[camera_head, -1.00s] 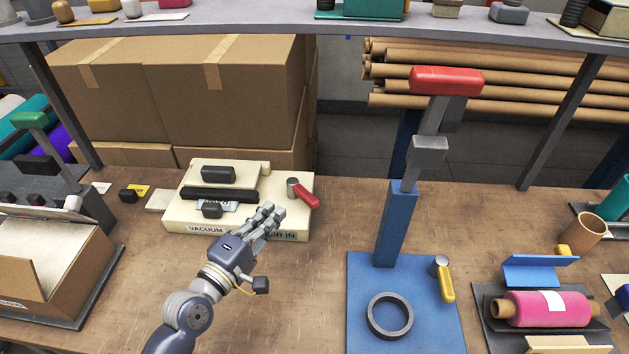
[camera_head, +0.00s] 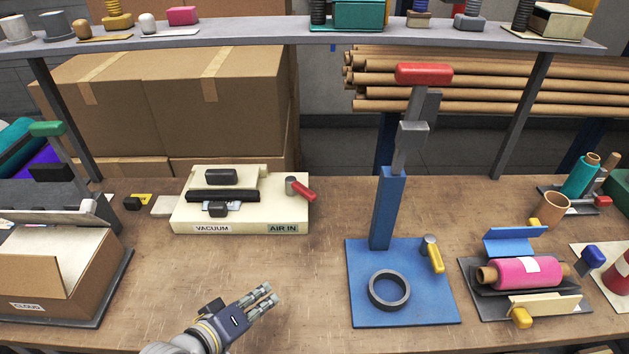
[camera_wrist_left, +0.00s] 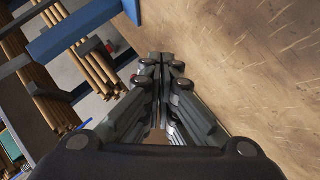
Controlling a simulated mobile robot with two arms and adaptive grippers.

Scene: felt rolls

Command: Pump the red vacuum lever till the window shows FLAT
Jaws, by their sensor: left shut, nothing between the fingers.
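A cream machine (camera_head: 290,205) stands at the back left of the bench, with VACUUM and AIR IN labels on its front. A black bar (camera_head: 222,195) crosses it, with black blocks behind and in front. A small pale window (camera_head: 206,209) is partly covered by the front block; its wording is unreadable. A short red lever (camera_head: 304,190) on a grey pivot sits at its right end. A larger red handle (camera_head: 424,74) tops the tilted arm of a blue stand (camera_head: 387,215). My left gripper (camera_head: 268,298) is shut and empty, in front of the machine and apart from it; its fingers also fill the left wrist view (camera_wrist_left: 165,62).
A dark ring (camera_head: 389,305) and a yellow lever (camera_head: 434,255) are on the blue stand's base. A pink roll (camera_head: 520,272) lies in a cradle at right. An open carton (camera_head: 85,285) stands at left. The bench middle is clear. A shelf (camera_head: 250,50) runs above.

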